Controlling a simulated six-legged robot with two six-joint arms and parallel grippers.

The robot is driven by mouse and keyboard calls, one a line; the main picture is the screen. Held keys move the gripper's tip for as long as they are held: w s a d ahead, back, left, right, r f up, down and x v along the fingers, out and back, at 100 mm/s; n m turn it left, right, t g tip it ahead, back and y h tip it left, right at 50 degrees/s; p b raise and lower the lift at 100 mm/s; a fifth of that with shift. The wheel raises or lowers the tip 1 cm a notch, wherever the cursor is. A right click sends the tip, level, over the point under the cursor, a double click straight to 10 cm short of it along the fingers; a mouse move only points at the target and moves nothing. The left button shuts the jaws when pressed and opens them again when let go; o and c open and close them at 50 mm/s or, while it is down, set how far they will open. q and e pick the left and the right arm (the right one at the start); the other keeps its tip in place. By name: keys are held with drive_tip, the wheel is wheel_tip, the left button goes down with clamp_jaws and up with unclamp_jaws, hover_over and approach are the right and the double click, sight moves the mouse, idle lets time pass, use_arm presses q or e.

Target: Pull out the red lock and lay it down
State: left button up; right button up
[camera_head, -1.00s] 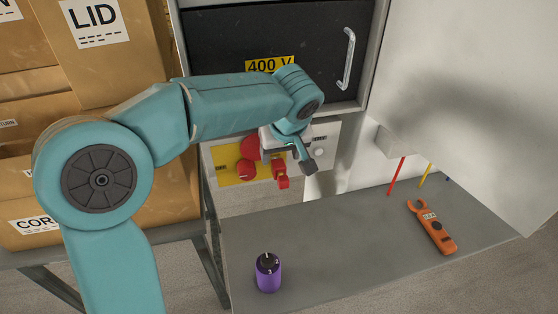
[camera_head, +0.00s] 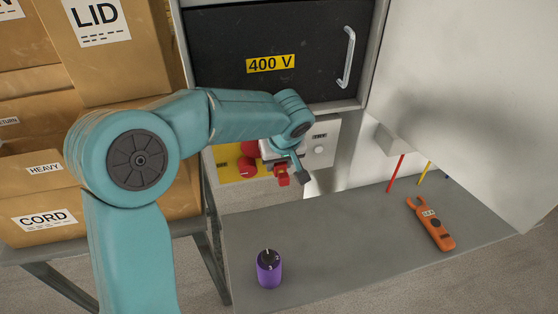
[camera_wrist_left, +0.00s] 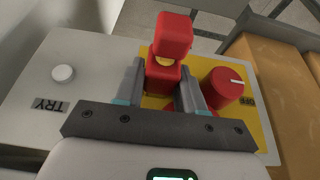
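The red lock (camera_wrist_left: 171,40) sits on the yellow part of the switch panel (camera_wrist_left: 75,100), beside a round red knob (camera_wrist_left: 222,87). In the head view the lock (camera_head: 282,178) shows just below my left gripper (camera_head: 285,163). In the left wrist view the two fingers of my left gripper (camera_wrist_left: 160,88) stand on either side of the lock, very close to it. I cannot tell whether they press on it. Part of the lock's lower end is hidden between the fingers. My right gripper is not in view.
A grey shelf (camera_head: 330,230) lies below the panel. A black 400 V door (camera_head: 300,30) is above. Cardboard boxes (camera_head: 60,160) are stacked at left.

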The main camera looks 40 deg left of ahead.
sight(285, 180)
use_arm(q)
drive_tip(key=shift+d, duration=0.1)
drive_tip(key=shift+s+d, duration=0.15)
drive_tip(key=shift+s+d+r+b, duration=0.1)
drive_tip(key=shift+s+d+b, duration=0.35)
drive_tip(key=shift+d+b, duration=0.05)
drive_tip(key=shift+s+d+b, duration=0.1)
drive_tip(key=shift+b, duration=0.2)
drive_tip(key=shift+s+d, duration=0.3)
drive_tip(key=shift+d, duration=0.05)
drive_tip(key=shift+s+d+b, duration=0.15)
drive_tip(key=shift+d+b, duration=0.05)
drive_tip(key=shift+b, duration=0.15)
drive_tip(key=shift+s+d+b, duration=0.65)
drive_tip(key=shift+s+d, duration=0.2)
drive_tip(key=shift+d, duration=0.05)
